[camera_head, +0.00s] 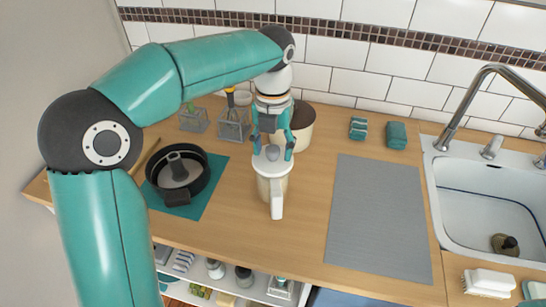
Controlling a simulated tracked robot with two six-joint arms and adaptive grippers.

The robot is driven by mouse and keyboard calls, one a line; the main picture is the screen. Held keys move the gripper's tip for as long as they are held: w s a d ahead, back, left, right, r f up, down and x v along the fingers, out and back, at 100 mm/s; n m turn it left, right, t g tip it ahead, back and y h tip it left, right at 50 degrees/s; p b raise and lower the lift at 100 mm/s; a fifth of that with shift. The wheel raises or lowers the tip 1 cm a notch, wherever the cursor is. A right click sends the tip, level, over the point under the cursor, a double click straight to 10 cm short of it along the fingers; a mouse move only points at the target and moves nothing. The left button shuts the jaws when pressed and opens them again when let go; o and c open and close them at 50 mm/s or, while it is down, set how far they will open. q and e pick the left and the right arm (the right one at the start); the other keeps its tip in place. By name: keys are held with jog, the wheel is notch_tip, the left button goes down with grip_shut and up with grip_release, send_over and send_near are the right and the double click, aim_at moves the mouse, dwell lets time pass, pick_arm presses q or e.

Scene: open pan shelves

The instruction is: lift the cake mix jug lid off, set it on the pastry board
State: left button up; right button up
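The cake mix jug (272,187) stands upright on the wooden counter, cream coloured, with its handle toward me. Its pale lid (267,165) sits on top, with a grey knob (272,153) in the middle. My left gripper (272,152) points down over the lid. Its teal fingers are apart, one on each side of the knob, with gaps visible between them and it. The flat grey pastry board (380,215) lies to the right of the jug, and its surface is bare. My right gripper is out of view.
A dark pan (152,183) with a lid inside stands on a teal mat (206,197) at left. A cream pot (303,122) is close behind the jug. Wire holders (233,123) stand behind left. A sink (490,205) and tap are right. Shelves are below the counter.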

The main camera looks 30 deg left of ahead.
aim_at(273, 148)
pick_arm(q)
grip_shut()
jog(key=shift+r+p, duration=0.4)
dwell(0.6)
jog(key=shift+r+p, duration=2.05)
jog(key=shift+p, duration=0.15)
